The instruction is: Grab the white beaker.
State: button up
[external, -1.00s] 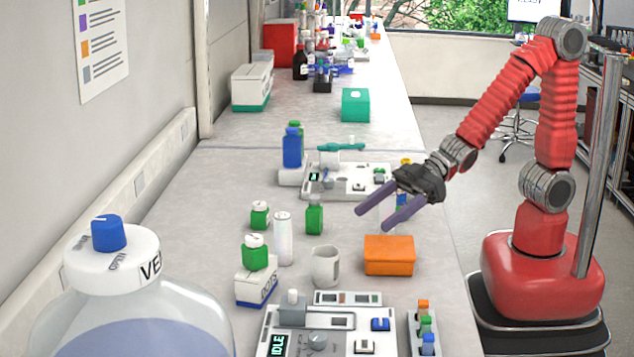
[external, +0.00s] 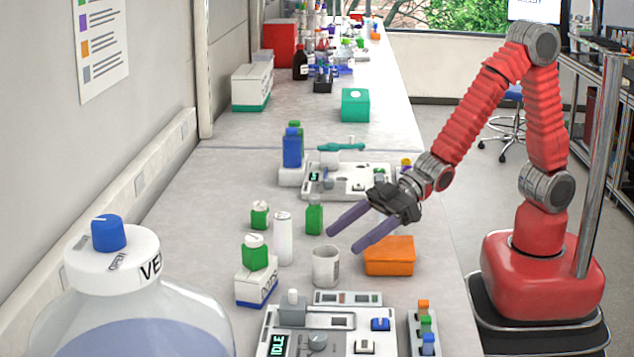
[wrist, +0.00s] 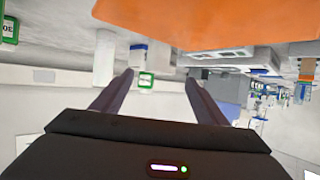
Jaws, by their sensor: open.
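The white beaker (external: 326,265) stands upright on the bench, left of the orange box (external: 388,256), in the external view. My gripper (external: 341,242) is open and empty, with its two purple fingers pointing left and slightly down. Its fingertips are just above and right of the beaker in the picture; the exact height and gap cannot be told. In the wrist view the open fingers (wrist: 158,78) reach forward with nothing between them. I cannot make out the beaker clearly in that view.
A tall white cylinder (external: 283,238) and a green bottle (external: 314,216) stand behind the beaker. An instrument panel (external: 330,328) lies in front.

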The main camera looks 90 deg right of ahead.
aim_at(315, 259)
dwell(0.3)
jog(key=shift+x, duration=2.6)
jog(key=shift+r, duration=0.15)
jog(key=c, duration=1.1)
jog(key=shift+c, duration=0.2)
notch_tip(315, 259, up, 10)
